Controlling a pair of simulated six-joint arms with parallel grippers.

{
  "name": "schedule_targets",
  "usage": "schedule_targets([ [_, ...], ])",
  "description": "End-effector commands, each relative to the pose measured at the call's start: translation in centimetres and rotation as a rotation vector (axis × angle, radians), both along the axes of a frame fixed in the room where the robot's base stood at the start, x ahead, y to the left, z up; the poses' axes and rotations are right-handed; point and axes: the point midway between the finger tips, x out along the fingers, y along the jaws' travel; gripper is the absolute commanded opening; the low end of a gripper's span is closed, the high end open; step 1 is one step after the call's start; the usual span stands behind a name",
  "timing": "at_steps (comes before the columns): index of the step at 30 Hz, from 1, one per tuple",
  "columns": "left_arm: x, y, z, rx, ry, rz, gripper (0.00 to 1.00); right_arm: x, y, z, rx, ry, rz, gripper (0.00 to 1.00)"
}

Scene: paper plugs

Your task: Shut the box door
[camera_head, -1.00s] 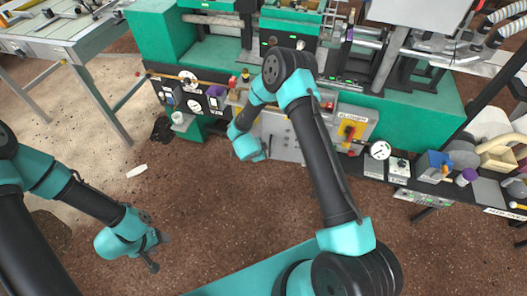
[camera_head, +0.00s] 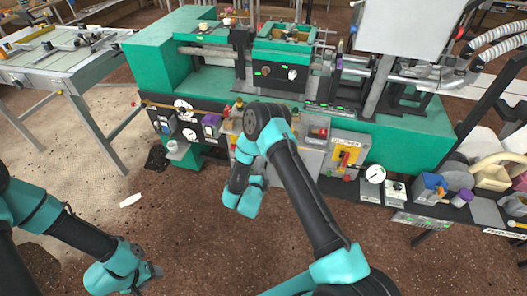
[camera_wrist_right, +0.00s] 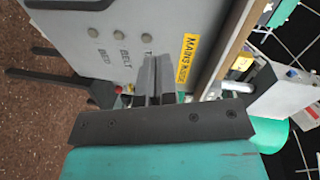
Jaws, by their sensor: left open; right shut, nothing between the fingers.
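A grey panel (camera_wrist_right: 110,35) with a yellow "MAINS INSIDE" label and small round fittings fills the upper part of the right wrist view; it appears to be the box door. In the head view, a grey panel (camera_head: 312,165) on the front of the green machine is partly hidden by my right arm. My right gripper (camera_wrist_right: 157,72) is shut and empty, its fingertips over the panel's lower part near the label; I cannot tell whether they touch. In the head view its fingers are hidden. My left gripper (camera_head: 152,274) is open and empty, low over the floor, away from the machine.
A yellow switch plate with a red handle (camera_head: 347,157) and a round white dial (camera_head: 375,174) sit right of the panel. A cup (camera_head: 176,149) stands on the left ledge. A grey workbench (camera_head: 70,68) is at far left.

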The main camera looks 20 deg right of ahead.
Motion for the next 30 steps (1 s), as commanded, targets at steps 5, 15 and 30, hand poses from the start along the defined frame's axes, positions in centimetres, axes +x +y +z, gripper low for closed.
schedule_targets([
  [5, 0.0, 0.0, 0.0, 0.0, 0.0, 0.0, 0.54, -0.3, 1.4, 0.9, 0.056, -0.215, 0.078, 0.0],
  [15, 0.0, 0.0, 0.0, 0.0, 0.0, 0.0, 0.54, -0.3, 1.6, 1.2, 0.074, -0.263, 0.095, 0.0],
  [30, 0.0, 0.0, 0.0, 0.0, 0.0, 0.0, 0.54, 3.2, -0.7, 1.3, 0.073, -0.265, 0.091, 0.0],
])
